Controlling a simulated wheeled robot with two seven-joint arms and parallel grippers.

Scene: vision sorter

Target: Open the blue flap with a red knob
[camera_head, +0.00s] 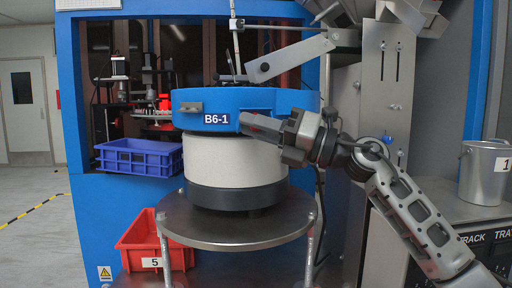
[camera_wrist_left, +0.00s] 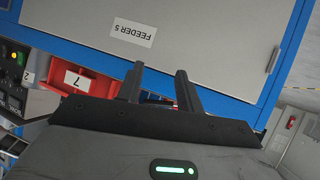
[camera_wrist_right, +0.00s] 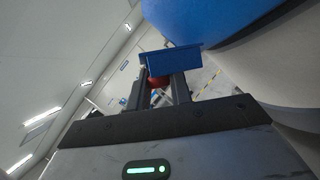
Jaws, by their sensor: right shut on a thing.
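The round feeder bowl (camera_head: 190,107) has a blue rim labelled B6-1 and stands on a white drum. In the right wrist view, a small blue flap (camera_wrist_right: 172,58) sticks out beside the blue rim, with a red knob (camera_wrist_right: 156,81) below it. My right gripper (camera_head: 245,122) is at the front right of the rim and hides the flap and knob in the head view. Its fingers (camera_wrist_right: 161,82) are shut on the red knob. My left gripper (camera_wrist_left: 159,75) is open and empty, in front of a grey panel marked FEEDER 5; it is outside the head view.
A round metal stand (camera_head: 230,236) carries the feeder. A blue crate (camera_head: 140,157) is at the left and a red bin (camera_head: 140,232) marked 5 is below. A metal bucket (camera_head: 484,175) stands at the right. A slanted metal bracket (camera_head: 290,59) hangs above the bowl.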

